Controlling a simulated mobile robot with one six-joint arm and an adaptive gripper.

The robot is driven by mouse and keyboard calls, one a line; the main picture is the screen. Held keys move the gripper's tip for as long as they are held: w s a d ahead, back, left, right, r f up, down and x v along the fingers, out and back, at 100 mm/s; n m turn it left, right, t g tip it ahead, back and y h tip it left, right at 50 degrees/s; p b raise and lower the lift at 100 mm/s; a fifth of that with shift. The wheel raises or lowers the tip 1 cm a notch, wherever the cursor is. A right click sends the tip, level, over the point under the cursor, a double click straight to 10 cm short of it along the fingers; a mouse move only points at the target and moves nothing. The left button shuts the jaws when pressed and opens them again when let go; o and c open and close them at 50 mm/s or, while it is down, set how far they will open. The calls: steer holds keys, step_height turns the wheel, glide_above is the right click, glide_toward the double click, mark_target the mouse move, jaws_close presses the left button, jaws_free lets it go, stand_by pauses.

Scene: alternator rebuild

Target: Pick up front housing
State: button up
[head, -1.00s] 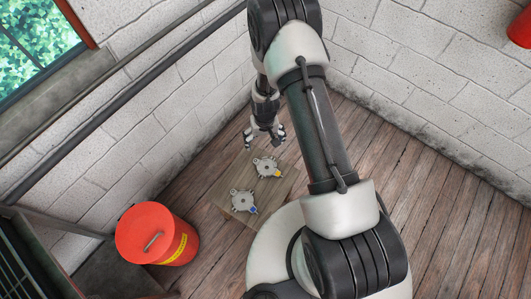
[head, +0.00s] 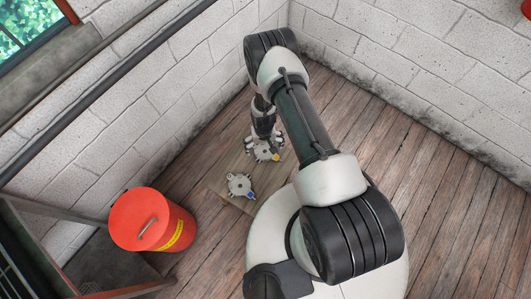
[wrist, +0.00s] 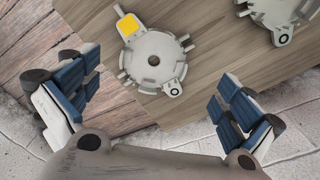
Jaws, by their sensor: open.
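Two round grey metal housings lie on a wooden board (head: 256,174). One housing with a yellow mark (wrist: 153,59) is between my gripper's fingers in the wrist view; it also shows in the head view (head: 264,152), partly covered by my gripper. The other housing has a blue mark in the head view (head: 240,185) and is cut off at the top right of the wrist view (wrist: 275,14). I cannot tell by look which is the front housing. My gripper (wrist: 156,84) is open and empty above the yellow-marked housing, its blue-padded fingers apart from it on either side.
A red bin (head: 152,220) with a yellow label stands left of the board. White brick walls (head: 130,150) meet in a corner behind. Wood-plank floor (head: 400,165) lies clear to the right of my arm.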

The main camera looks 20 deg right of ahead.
mark_target(265, 153)
steer(key=f+b, duration=0.2)
steer(key=f, duration=0.1)
steer(key=f+b, duration=0.1)
steer(key=f, duration=0.1)
steer(key=shift+w+d+f, duration=0.2)
steer(key=shift+w+d, duration=0.1)
steer(key=shift+d, duration=0.05)
steer(key=shift+r, duration=0.1)
steer(key=shift+c, duration=0.4)
steer(key=c, duration=1.3)
